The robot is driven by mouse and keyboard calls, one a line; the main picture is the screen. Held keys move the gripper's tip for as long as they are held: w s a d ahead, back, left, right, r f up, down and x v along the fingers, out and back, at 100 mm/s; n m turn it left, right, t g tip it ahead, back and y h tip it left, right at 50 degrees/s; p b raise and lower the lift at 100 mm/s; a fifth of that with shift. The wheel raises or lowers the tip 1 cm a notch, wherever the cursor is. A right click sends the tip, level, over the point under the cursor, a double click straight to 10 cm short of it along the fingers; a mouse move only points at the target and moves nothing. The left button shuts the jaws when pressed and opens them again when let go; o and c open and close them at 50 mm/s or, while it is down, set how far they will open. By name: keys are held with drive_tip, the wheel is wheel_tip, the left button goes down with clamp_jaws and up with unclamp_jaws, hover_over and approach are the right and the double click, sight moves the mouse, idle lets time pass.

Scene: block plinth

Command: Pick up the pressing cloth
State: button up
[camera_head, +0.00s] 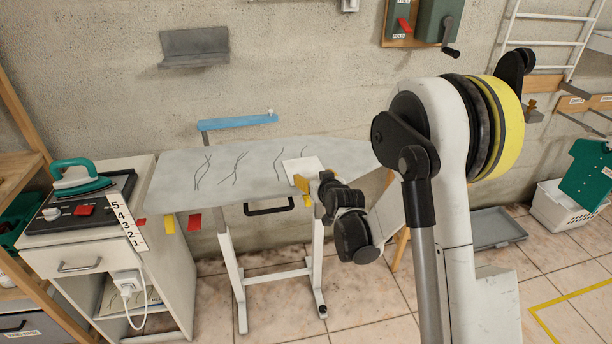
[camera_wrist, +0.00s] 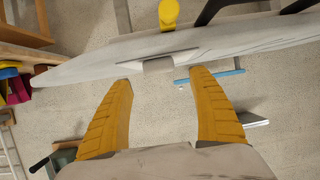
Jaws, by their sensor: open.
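The pressing cloth looks to be the small white square (camera_head: 303,167) lying on the ironing board (camera_head: 225,178), near the board's front edge and right of its middle. In the wrist view a pale flap (camera_wrist: 158,65), probably the same cloth, shows at the board's edge. My gripper (camera_head: 304,190) is at the front edge of the board, close to the cloth. In the wrist view its two yellow fingers (camera_wrist: 159,79) are spread apart with nothing held between them, and the flap appears just beyond the tips. Whether a finger touches the cloth I cannot tell.
A green iron (camera_head: 80,178) stands on the cabinet (camera_head: 110,255) at left. Yellow and red tags (camera_head: 169,224) and a black handle (camera_head: 269,211) hang at the board's front. A blue bar (camera_head: 238,122) is behind the board. A grey tray (camera_head: 490,233) lies on the floor at right.

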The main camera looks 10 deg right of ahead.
sight(310, 175)
drive_tip(key=b+x, duration=0.2)
drive_tip(key=x, duration=0.2)
drive_tip(key=shift+w+f, duration=0.1)
drive_tip(key=shift+f, duration=0.1)
drive_tip(key=c, duration=1.3)
drive_tip(key=shift+r, duration=0.1)
